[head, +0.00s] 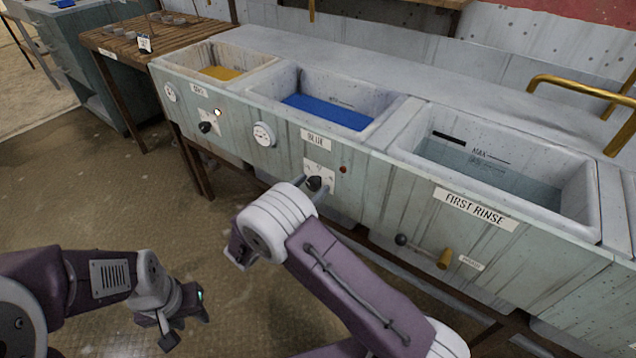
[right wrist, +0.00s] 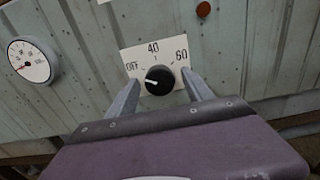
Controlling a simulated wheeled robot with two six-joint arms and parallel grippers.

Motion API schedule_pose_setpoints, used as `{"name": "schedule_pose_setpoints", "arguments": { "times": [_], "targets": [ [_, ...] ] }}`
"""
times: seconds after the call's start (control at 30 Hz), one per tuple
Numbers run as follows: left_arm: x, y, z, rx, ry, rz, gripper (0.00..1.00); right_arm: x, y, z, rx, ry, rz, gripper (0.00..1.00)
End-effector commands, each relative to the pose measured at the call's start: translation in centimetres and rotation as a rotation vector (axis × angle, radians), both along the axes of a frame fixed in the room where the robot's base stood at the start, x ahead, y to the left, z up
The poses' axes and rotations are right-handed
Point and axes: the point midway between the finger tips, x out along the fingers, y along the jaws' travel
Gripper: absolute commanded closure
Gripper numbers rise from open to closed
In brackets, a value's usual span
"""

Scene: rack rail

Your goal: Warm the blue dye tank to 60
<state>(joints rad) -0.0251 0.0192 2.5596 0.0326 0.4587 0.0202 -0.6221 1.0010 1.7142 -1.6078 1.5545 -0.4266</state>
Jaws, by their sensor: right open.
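The blue dye tank (head: 375,112) is a basin of blue liquid labelled BLUE. Its dial plate (head: 319,170) is on the front panel, and the black knob (right wrist: 159,80) shows clearly in the right wrist view. The plate reads OFF at left, 40 at top and 60 at right. The knob's white mark points left, at OFF. My right gripper (right wrist: 160,92) is open, with one finger on each side of the knob; I cannot tell if they touch it. My left gripper (head: 186,325) hangs low over the floor, away from the tanks; its jaw gap is unclear.
A round gauge (right wrist: 30,62) sits left of the knob, its needle low. A dark red lamp (right wrist: 203,9) is above right. A yellow tank (head: 222,73) with its own knob (head: 206,127) stands left, the first rinse basin (head: 490,172) right, with a lever (head: 425,250) below.

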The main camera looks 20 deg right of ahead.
Motion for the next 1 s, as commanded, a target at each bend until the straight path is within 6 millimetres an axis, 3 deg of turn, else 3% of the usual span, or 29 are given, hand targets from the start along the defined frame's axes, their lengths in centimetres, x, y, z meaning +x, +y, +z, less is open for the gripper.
{"name": "schedule_pose_setpoints", "arguments": {
  "times": [0.13, 0.37, 0.67, 1.0],
  "targets": [
    [-0.02, 0.01, 0.05, 0.0, 0.0, 0.0, 0.64, 0.0, 0.01, 0.06, 0.0, 0.0, 0.0, 0.41],
    [-0.02, 0.01, 0.05, 0.0, 0.0, 0.0, 0.64, 0.0, 0.01, 0.05, 0.001, 0.001, 0.0, 1.0],
    [-0.02, 0.01, 0.07, 0.0, 0.0, 0.0, 0.64, 0.0, 0.0, 0.03, 0.024, -0.029, 0.0, 1.0],
    [-0.01, 0.01, 0.01, 0.0, 0.0, 0.0, 0.64, 0.0, -0.01, -0.01, 0.169, -0.215, -0.001, 1.0]
  ]
}}
